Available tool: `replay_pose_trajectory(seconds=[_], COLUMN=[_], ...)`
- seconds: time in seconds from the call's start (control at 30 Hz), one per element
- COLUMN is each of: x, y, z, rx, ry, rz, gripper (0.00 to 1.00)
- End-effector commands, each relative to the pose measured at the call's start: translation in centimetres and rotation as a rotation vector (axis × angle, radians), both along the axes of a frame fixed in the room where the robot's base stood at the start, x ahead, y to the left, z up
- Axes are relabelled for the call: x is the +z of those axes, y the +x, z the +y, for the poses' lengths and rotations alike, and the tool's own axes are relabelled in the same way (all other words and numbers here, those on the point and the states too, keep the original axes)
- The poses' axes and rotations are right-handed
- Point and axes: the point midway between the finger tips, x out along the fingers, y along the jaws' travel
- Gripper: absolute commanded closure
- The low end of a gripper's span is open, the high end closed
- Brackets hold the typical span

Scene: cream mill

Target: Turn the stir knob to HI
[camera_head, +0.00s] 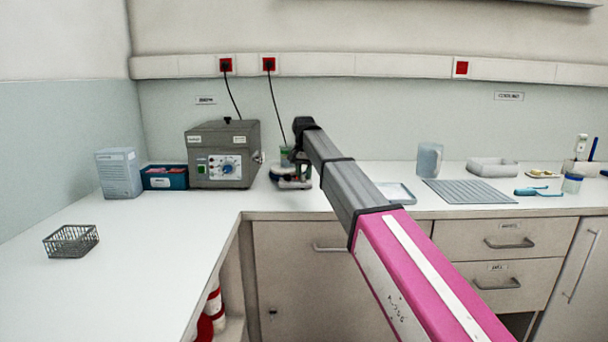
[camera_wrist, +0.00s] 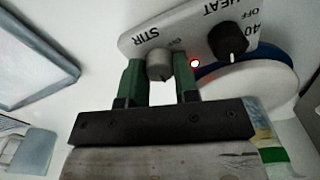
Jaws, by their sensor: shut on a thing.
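The stir knob (camera_wrist: 159,64) is a small grey knob on a pale control panel (camera_wrist: 183,37) marked STIR and HEAT. My gripper (camera_wrist: 159,76) has its two green fingers on either side of the knob and is shut on it. A dark pointed mark shows at the knob's lower edge. No HI mark can be read. Beside it are a lit red lamp (camera_wrist: 195,63) and the black heat knob (camera_wrist: 232,42). In the head view, the stirrer (camera_head: 290,184) stands on the counter, partly behind my arm; the stir knob is hidden there.
A grey box-shaped device (camera_head: 222,140) with a dial stands left of the stirrer. A blue box (camera_head: 164,183) and a light blue carton (camera_head: 119,174) are farther left. A wire basket (camera_head: 70,241) sits on the left counter, which is otherwise largely clear. A ribbed mat (camera_head: 468,191) lies right.

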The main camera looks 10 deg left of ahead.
Motion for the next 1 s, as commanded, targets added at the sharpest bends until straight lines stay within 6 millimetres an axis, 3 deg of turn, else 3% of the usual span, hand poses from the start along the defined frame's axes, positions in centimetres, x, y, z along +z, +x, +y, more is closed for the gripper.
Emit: replay_pose_trajectory(seconds=[0.2,0.23,0.3,0.67,1.0], x=[0.1,0.1,0.1,0.5,6.3], y=[0.0,0.0,0.0,0.1,0.1], z=[0.0,0.0,0.0,0.0,0.1], rx=[0.001,0.001,0.002,0.002,0.002], ry=[0.001,0.001,0.001,0.001,0.001], rz=[-0.001,-0.001,-0.001,-0.001,-0.002], gripper=[0.95,0.62,0.46,0.46,0.46])
